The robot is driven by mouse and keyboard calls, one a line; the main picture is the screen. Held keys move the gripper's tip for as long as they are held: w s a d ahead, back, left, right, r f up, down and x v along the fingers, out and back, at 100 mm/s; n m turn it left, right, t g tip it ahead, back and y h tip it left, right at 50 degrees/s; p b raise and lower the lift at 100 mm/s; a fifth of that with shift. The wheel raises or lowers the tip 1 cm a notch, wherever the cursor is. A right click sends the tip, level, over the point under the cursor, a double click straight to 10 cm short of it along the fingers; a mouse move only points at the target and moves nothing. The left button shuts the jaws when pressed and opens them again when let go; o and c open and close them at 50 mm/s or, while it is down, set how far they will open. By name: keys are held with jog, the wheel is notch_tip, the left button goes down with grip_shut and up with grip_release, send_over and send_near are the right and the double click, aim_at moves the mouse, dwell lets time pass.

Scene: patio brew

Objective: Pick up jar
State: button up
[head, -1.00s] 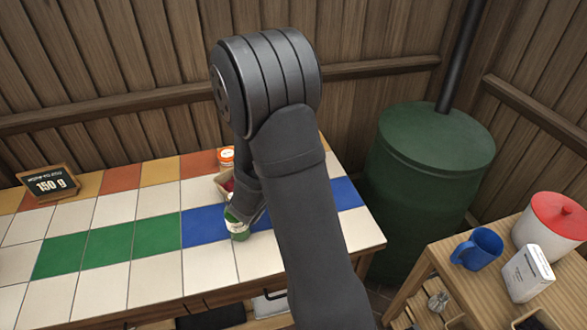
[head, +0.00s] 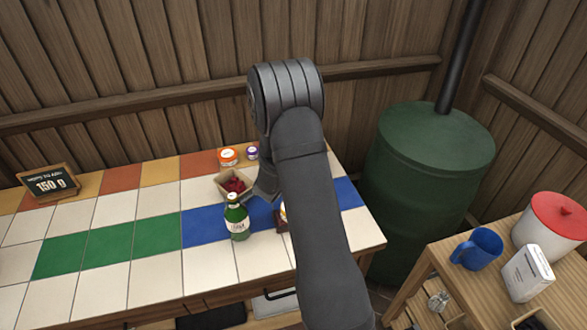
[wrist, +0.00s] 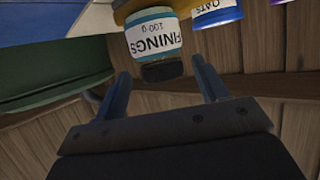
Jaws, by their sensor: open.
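In the wrist view, a jar labelled FININGS 100 g (wrist: 153,40), pale with a teal band and a dark end, shows between and beyond the fingertips. My gripper (wrist: 160,68) is open and empty, and whether it touches the jar cannot be told. My arm hides most of my gripper there. The finings jar cannot be made out in the head view.
A green bottle (head: 237,222) stands on the blue tiles, near a box of red berries (head: 234,186). A dark item (head: 281,216) is partly behind my arm.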

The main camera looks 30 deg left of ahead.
jog(key=shift+x, duration=2)
jog(key=shift+a, duration=0.1)
jog(key=c, duration=1.2)
jog(key=shift+r, duration=0.1)
